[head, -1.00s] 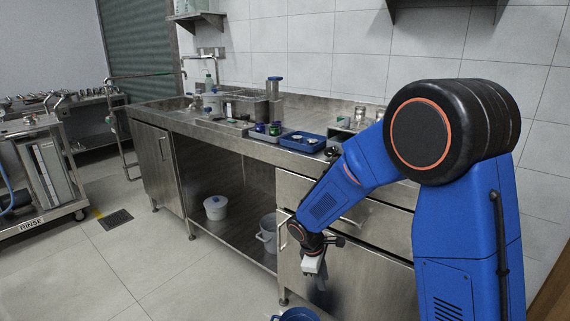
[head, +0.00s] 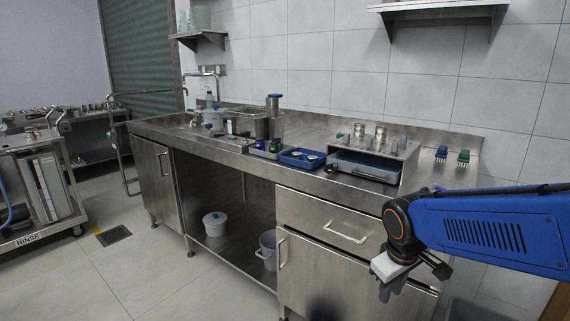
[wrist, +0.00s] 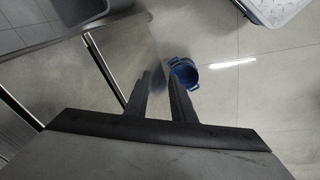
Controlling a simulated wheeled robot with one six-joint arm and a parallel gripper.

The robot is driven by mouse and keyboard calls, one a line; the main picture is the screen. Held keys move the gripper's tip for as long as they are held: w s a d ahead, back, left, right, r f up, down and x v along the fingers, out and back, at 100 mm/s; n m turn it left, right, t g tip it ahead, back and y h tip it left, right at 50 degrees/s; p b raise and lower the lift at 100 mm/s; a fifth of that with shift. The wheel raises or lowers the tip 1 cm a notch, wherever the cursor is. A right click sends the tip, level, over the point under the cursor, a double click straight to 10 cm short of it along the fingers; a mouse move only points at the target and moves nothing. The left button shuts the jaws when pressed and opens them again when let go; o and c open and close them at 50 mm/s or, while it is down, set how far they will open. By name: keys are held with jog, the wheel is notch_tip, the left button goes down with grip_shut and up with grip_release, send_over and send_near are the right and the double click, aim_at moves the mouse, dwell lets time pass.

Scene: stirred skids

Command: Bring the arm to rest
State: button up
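My blue arm (head: 485,232) reaches in from the right edge in the head view, in front of the right end of the steel counter. My gripper (head: 388,292) hangs at its end, pointing down, in front of the cabinet and below the countertop. In the wrist view the two dark fingers (wrist: 160,85) stand apart with a gap between them. Nothing shows between them. Floor and a cabinet side lie below them.
A steel counter (head: 235,154) holds a blue tray (head: 302,158) and other items. A drawer handle (head: 345,234) sticks out left of my gripper. A blue bucket (wrist: 184,72) stands on the floor. A white bucket (head: 215,222) is on the lower shelf.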

jog(key=s+d+r+m+t, duration=0.1)
jog(key=s+r+m, duration=0.1)
jog(key=s, duration=0.5)
jog(key=s+d+r+m+t+y, duration=0.1)
jog(key=s+d+r+m, duration=0.1)
jog(key=s, duration=0.5)
jog(key=shift+s+d+m, duration=0.15)
jog(key=shift+s+m, duration=0.1)
jog(key=shift+m, duration=0.35)
